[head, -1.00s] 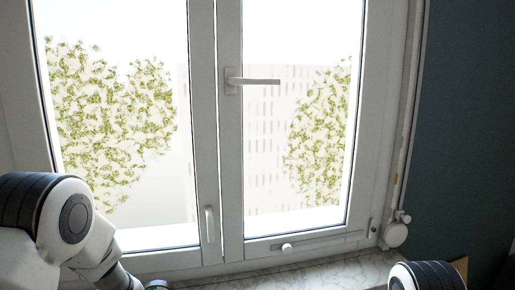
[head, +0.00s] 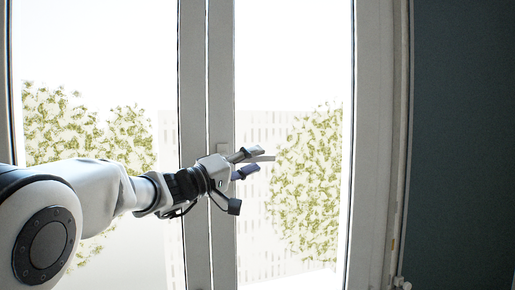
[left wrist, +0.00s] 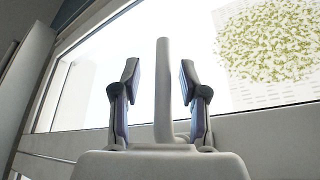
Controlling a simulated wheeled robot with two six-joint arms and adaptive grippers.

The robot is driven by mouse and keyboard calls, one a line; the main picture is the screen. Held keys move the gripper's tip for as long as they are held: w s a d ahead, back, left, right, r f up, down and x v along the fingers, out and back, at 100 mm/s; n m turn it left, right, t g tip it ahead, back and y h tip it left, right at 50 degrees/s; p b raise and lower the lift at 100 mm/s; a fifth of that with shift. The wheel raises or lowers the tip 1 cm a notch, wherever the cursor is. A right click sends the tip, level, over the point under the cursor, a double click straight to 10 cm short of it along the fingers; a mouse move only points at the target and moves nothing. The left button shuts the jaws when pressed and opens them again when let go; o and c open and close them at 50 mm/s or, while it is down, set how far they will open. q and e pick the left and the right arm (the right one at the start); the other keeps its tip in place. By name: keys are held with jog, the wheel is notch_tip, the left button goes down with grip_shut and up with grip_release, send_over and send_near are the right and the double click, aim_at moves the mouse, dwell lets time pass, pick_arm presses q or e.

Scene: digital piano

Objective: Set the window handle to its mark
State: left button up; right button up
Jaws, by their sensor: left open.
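The window handle (head: 263,158) is a pale lever on the middle window frame, pointing right and roughly level. Its plate (head: 222,149) shows just above my left gripper, which covers much of the lever. My left gripper (head: 248,163) is open at the handle. In the left wrist view, the handle lever (left wrist: 163,90) stands between the two open fingers (left wrist: 157,82), with a visible gap on each side. I cannot make out a mark for the handle in either view.
The right window frame (head: 373,150) stands beside a dark teal wall (head: 460,150). Bright glass with trees (head: 308,190) and a pale building outside fills most of the view. My left arm crosses the left pane.

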pick_arm(q)
jog(key=shift+w+d+r, duration=0.25)
jog(key=shift+w+d, duration=0.2)
jog(key=shift+w, duration=0.1)
jog(key=shift+w+f, duration=0.2)
jog(key=shift+w, duration=0.1)
jog(key=shift+s, duration=0.2)
jog(key=shift+c, duration=0.9)
grip_shut()
pick_arm(e)
jog(key=shift+a+r, duration=0.1)
jog(key=shift+r, duration=0.65)
